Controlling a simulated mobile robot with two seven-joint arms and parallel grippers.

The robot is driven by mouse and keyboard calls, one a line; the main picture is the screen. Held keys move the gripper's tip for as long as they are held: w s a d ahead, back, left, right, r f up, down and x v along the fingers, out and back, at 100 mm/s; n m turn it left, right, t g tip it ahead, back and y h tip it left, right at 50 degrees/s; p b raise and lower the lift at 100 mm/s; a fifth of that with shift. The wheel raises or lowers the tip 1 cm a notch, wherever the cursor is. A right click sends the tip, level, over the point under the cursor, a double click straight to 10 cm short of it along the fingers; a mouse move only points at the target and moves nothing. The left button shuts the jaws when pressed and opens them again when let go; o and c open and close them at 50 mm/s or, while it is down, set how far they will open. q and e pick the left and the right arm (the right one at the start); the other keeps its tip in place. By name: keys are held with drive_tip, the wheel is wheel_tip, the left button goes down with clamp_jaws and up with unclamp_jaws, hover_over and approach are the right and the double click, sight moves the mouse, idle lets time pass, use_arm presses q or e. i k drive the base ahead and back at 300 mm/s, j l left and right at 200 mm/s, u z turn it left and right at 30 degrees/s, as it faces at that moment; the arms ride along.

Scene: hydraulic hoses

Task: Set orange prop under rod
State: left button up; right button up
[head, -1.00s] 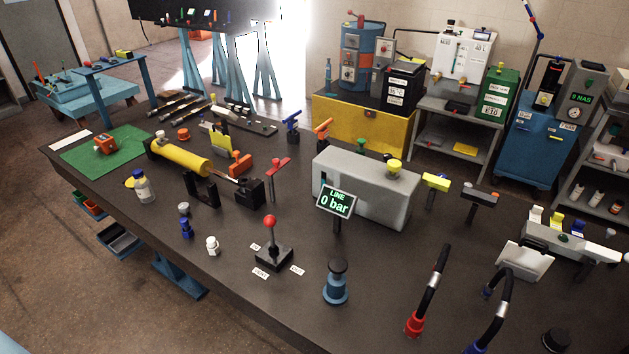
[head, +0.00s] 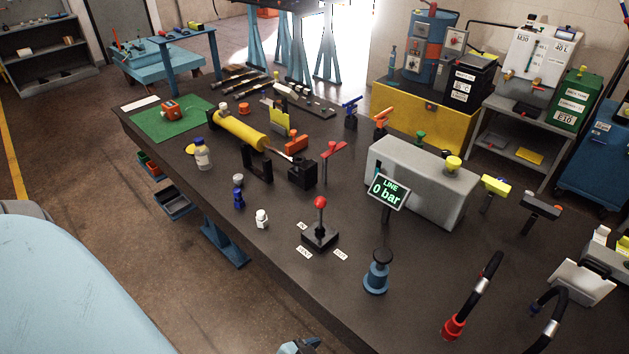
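The orange prop (head: 296,144) is a small block on the dark workbench, just behind the rod (head: 280,156) and apart from it as far as I can tell. The rod comes out of the yellow cylinder (head: 240,130) and runs right to a black block (head: 302,174). I cannot make out the narrow space under the rod. Neither gripper shows clearly. A small blue-grey and black piece shows at the bottom edge, too cut off to identify.
A black bracket (head: 257,165), a red-topped lever (head: 332,150), a white bottle (head: 203,155) and a red-knob joystick (head: 319,235) stand near the cylinder. A grey block (head: 418,184) stands to the right. A green mat (head: 150,125) lies at the far left. The front bench edge is mostly clear.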

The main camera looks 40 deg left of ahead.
sight(293, 147)
drive_tip(key=k+j+z, duration=0.1)
drive_tip(key=j, duration=0.4)
drive_tip(key=k+j+z, duration=0.1)
drive_tip(key=k+j, duration=0.2)
drive_tip(key=j, duration=0.2)
drive_tip(key=k+j+z, duration=0.1)
drive_tip(key=k+j, duration=0.15)
drive_tip(key=j, duration=0.25)
drive_tip(key=k+j+z, duration=0.1)
drive_tip(key=k+j, duration=0.15)
drive_tip(key=j, duration=0.25)
drive_tip(key=k+j+z, duration=0.1)
drive_tip(key=k+j, duration=0.2)
drive_tip(key=j, duration=0.15)
drive_tip(key=k+j+z, duration=0.1)
drive_tip(key=k+j, duration=0.15)
drive_tip(key=j, duration=0.15)
